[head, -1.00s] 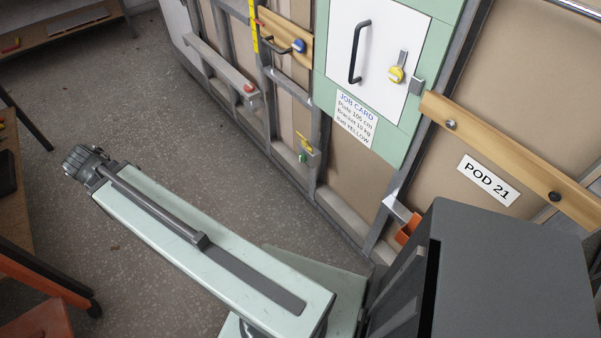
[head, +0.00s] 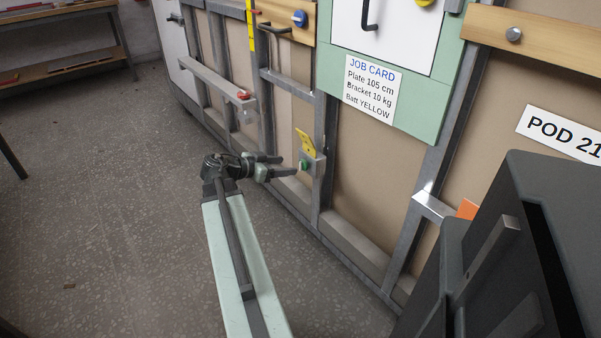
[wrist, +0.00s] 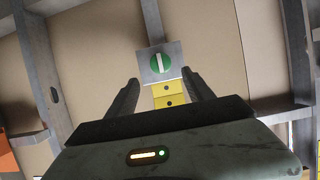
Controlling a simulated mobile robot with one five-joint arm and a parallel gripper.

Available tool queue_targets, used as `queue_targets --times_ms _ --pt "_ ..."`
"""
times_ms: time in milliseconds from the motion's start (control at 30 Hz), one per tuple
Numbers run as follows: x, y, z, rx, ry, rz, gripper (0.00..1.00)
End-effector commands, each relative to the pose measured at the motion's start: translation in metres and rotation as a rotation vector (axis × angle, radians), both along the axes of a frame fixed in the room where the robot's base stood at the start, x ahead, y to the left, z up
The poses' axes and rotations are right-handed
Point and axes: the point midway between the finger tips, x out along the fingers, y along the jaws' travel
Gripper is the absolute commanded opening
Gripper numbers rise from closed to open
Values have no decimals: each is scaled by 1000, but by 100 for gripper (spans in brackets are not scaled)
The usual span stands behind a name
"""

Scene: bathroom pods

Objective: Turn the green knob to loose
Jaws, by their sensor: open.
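The green knob (wrist: 161,63) is round with a white bar across it, on a small grey plate (wrist: 146,74) fixed to the pod wall frame. In the wrist view it lies ahead of my gripper (wrist: 161,92), a little beyond the fingertips and roughly centred between them. The fingers are apart with nothing between them. In the head view the green knob (head: 304,164) shows small on a post, just right of my gripper (head: 287,164), whose fingers point toward it. A yellow tag (head: 305,142) is beside the plate; it also shows in the wrist view (wrist: 168,95).
A red knob (head: 243,95) is on a grey rail to the left, and a blue knob (head: 299,18) is higher up. A job card (head: 371,88) hangs on the green panel.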

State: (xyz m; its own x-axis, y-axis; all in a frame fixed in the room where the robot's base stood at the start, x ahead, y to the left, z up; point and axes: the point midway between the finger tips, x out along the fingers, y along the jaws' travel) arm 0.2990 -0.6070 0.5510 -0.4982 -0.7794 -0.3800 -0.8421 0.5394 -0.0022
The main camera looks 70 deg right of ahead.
Motion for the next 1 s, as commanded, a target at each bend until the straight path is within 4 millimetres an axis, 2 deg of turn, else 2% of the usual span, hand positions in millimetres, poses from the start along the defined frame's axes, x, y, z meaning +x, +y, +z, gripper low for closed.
queue_targets --times_ms 400,767,1000 --pt "-33 -52 -28 3 -1 -2 61" --pt "-38 -59 -29 4 0 0 61" --pt "-38 -59 -29 4 1 -1 0"
